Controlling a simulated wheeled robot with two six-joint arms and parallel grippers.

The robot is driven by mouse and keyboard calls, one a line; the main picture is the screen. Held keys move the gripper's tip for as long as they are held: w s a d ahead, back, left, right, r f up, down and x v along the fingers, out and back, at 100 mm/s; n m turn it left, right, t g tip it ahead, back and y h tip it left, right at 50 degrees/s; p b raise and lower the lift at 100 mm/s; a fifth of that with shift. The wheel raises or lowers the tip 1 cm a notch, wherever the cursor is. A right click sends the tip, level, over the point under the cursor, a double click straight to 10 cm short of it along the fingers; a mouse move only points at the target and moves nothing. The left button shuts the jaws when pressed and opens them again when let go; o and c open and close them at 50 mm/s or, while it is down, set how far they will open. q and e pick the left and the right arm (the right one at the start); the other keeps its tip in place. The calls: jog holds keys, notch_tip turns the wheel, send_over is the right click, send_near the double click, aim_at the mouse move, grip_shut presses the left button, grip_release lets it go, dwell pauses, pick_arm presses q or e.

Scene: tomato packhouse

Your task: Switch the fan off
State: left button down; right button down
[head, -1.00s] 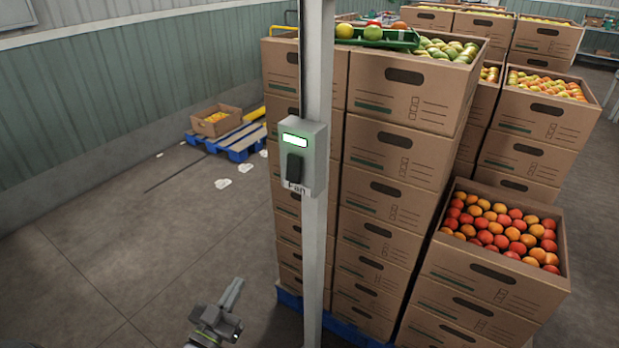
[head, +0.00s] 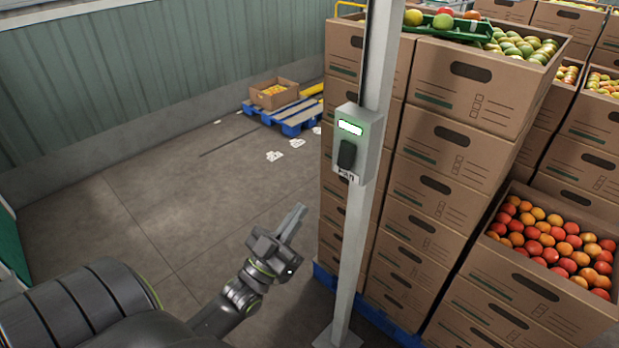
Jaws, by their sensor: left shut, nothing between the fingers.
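The fan switch box (head: 361,139) is a grey box fixed to a pale upright post (head: 357,237). It has a lit white-green window at its top and a black rocker (head: 347,155) below it. A label under the rocker is partly readable. My left gripper (head: 299,216) is shut and empty, in front of the floor to the left of the post. It is lower than the box and apart from it, with its fingers pointing up and right. My right gripper is not in view.
Stacked cardboard boxes of tomatoes (head: 458,139) stand close behind and right of the post. A green tray (head: 447,27) lies on top. A blue pallet (head: 289,117) with one box (head: 274,94) is at the back wall.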

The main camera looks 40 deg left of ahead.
aim_at(343, 161)
pick_arm(q)
jog(key=shift+w+d+r+p, duration=0.15)
jog(key=shift+w+r+p, duration=0.65)
jog(key=shift+w, duration=1.05)
jog(key=shift+w+d+r+p, duration=0.1)
jog(key=shift+w+r+p, duration=0.6)
jog(key=shift+w, duration=1.1)
jog(key=shift+w+d+r+p, duration=0.15)
jog(key=shift+w+r+p, duration=0.65)
jog(key=shift+w, duration=1.05)
jog(key=shift+f, duration=0.1)
jog(key=f+b, duration=0.1)
jog(key=b, duration=0.2)
jog(key=shift+w+t, duration=0.35)
jog(key=shift+t, duration=0.05)
jog(key=shift+r, duration=0.35)
